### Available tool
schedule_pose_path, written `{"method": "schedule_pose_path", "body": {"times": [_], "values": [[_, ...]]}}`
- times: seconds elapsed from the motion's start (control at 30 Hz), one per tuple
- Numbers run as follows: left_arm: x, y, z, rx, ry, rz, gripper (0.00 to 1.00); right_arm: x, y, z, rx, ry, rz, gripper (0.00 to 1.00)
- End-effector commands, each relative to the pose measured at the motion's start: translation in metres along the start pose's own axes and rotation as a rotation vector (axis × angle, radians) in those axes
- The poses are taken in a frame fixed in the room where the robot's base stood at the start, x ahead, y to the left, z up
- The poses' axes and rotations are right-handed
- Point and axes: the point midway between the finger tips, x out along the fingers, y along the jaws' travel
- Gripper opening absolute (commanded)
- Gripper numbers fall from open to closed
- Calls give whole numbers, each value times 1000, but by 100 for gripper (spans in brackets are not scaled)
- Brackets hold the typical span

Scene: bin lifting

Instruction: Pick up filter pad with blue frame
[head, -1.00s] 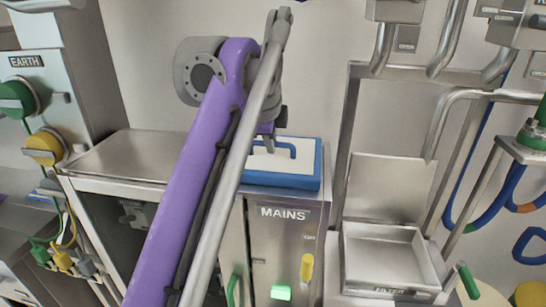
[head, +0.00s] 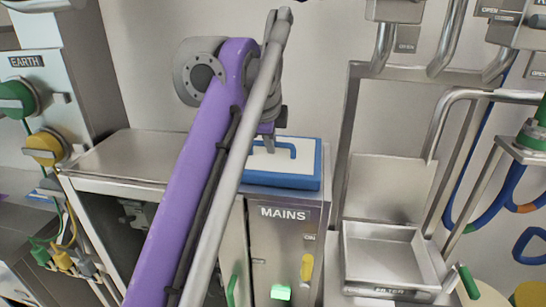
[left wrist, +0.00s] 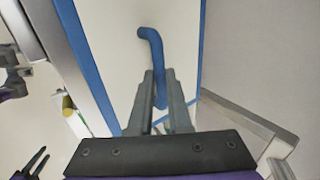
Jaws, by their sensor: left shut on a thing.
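The filter pad with a blue frame (head: 300,181) lies flat on top of the MAINS cabinet, its white face up with a blue handle. In the left wrist view the pad's white face (left wrist: 112,45) and the blue handle (left wrist: 152,45) show clearly. My left gripper (head: 270,147) is over the pad, at the handle. In the left wrist view its fingers (left wrist: 160,98) are on either side of the handle's near end, shut on it. My left arm hides part of the pad's left side in the head view.
The MAINS cabinet (head: 291,245) has a green and a yellow control on its front. An open metal FILTER tray (head: 385,255) stands to the right. An EARTH panel (head: 35,80) with knobs and cables is at left. The metal top left of the pad (head: 125,155) is clear.

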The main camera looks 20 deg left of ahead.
Motion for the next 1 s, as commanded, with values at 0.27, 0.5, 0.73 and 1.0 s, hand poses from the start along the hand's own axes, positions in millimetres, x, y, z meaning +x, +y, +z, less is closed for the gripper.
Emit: {"method": "schedule_pose_path", "body": {"times": [0.27,0.5,0.73,1.0], "values": [[-1,-1,0,0,0,0,0,0,0,0,0,0,0,47],[-31,-22,0,0,1,-3,0,-14,0,-17,0,16,0,47],[-70,-48,0,-1,1,-7,0,-35,0,-46,0,46,0,47],[-90,-61,0,0,1,-4,0,-44,0,-62,0,67,0,47]]}}
